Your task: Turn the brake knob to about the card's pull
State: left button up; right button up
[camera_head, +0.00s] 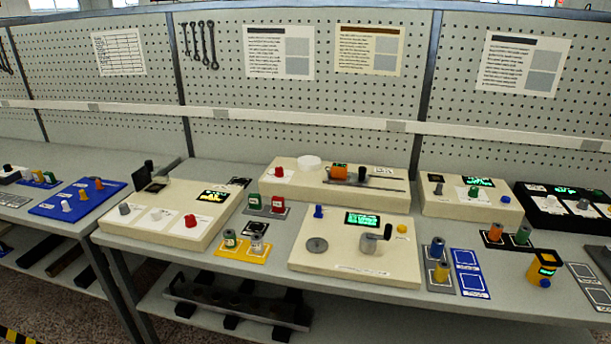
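Neither gripper is in view. Which knob is the brake knob cannot be told at this size. The front middle cream unit (352,265) has a green display (362,219), a blue knob (318,211), a yellow button (402,229), a flat grey disc (317,245) and a grey cylinder with a black crank (373,244). The long cream unit behind has a red knob (278,172), a white disc (309,162) and an orange spool (338,172). A small white card or label (383,172) lies at its right; its text is unreadable.
Another cream unit (150,235) with grey, white and red knobs stands left. Spools stand on a yellow tray (243,252) and a grey tray (266,211). Blue squares (470,274) and more units lie right. Printed sheets (279,53) hang on the pegboard. Bench space between units is narrow.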

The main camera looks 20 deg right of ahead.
aim_at(279, 173)
jog(key=i+l+z, duration=0.35)
jog(key=i+z, duration=0.15)
jog(key=z, duration=0.2)
jog(key=i+l+z, duration=0.15)
jog(key=i+z, duration=0.2)
